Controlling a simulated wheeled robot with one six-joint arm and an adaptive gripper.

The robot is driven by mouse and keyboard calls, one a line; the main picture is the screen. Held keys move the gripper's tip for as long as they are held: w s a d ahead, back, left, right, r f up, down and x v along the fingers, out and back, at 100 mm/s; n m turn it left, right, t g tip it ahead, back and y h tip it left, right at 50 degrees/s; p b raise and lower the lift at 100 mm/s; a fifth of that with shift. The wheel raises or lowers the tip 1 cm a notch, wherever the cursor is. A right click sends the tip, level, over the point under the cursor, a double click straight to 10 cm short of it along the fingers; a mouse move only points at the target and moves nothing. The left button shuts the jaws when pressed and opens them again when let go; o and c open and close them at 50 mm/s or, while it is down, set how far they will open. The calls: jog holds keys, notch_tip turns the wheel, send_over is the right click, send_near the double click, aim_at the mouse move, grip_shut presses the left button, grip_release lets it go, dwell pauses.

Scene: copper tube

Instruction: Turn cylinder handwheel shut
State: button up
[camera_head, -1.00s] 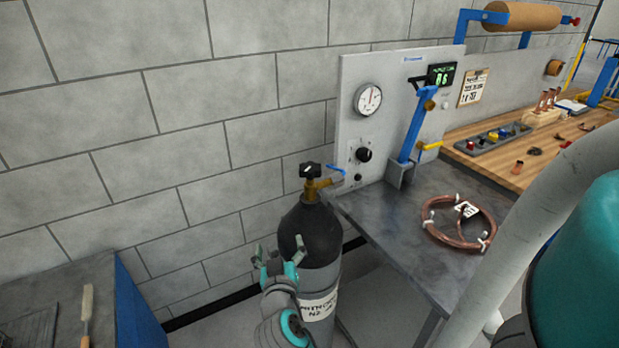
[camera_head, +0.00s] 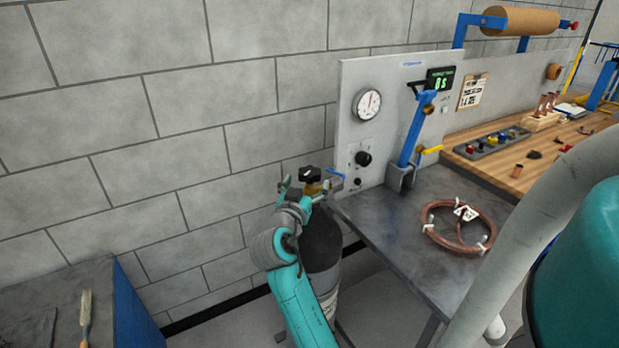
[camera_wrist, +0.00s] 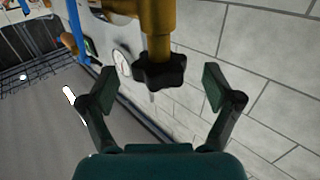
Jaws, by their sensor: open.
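The black handwheel (camera_head: 311,173) sits on top of the brass valve of the dark gas cylinder (camera_head: 322,243). My gripper (camera_head: 306,190) is at the valve's height, on the near side of it, and partly hides the brass body. In the wrist view, the handwheel (camera_wrist: 160,70) is a dark lobed knob on a brass stem (camera_wrist: 159,28). My gripper (camera_wrist: 157,90) is open there, with one finger on each side of the handwheel and clear gaps to both. The cylinder's label is mostly hidden by my arm.
A blue hose fitting (camera_head: 336,173) runs from the valve toward the grey panel with a gauge (camera_head: 367,104). A metal table with a copper coil (camera_head: 458,225) stands to the right. A block wall is behind, and another bench (camera_head: 60,300) is at the lower left.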

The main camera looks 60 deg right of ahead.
aim_at(306, 183)
jog(key=shift+x, duration=1.7)
jog(key=c, duration=1.1)
